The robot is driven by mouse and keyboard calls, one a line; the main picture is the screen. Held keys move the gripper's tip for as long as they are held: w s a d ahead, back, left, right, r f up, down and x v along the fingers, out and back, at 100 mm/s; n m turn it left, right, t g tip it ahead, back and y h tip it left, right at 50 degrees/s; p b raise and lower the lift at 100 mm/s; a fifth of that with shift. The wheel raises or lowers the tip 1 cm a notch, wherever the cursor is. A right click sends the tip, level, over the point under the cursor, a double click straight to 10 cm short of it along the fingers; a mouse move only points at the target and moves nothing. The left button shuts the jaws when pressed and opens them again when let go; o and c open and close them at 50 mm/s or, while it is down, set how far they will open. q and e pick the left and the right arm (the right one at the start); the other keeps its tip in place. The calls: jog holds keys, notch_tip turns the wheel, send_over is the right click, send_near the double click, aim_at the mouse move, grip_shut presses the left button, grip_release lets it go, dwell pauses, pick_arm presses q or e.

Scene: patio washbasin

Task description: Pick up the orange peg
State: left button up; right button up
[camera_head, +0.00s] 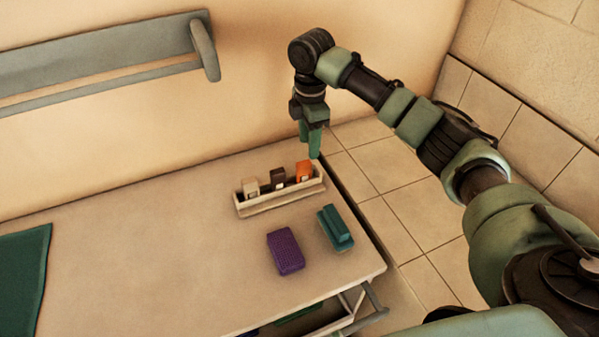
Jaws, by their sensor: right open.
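The orange peg (303,169) is at the right end of a long pale wooden holder (275,204) on the counter. A dark brown peg (278,177) and a cream peg (251,187) are in the same holder to its left. My right gripper (314,150) has green fingers pointing down. It is open and empty, and its tips appear just above and behind the orange peg in the picture. I cannot tell the exact gap between them. My left gripper is not in view.
A purple block (286,251) and a teal block (336,229) lie in front of the holder. A green cloth or mat (24,274) is at the far left. A grey wall rail (110,65) is above. The counter's left middle is clear.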

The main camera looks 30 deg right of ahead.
aim_at(304, 163)
jog(key=f, duration=0.1)
jog(key=w+f, duration=0.1)
jog(key=f, duration=0.1)
jog(key=shift+w, duration=0.25)
jog(key=shift+s+f, duration=0.1)
jog(key=shift+f, duration=0.3)
jog(key=shift+s+a+f+p, duration=0.1)
jog(key=shift+s+f+p, duration=0.05)
jog(key=shift+f+p, duration=0.15)
jog(key=f, duration=0.1)
jog(key=f+p, duration=0.1)
jog(key=f, duration=0.2)
jog(key=shift+a+f, duration=0.25)
jog(key=shift+f, duration=0.15)
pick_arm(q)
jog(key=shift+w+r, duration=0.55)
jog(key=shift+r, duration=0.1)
pick_arm(e)
grip_shut()
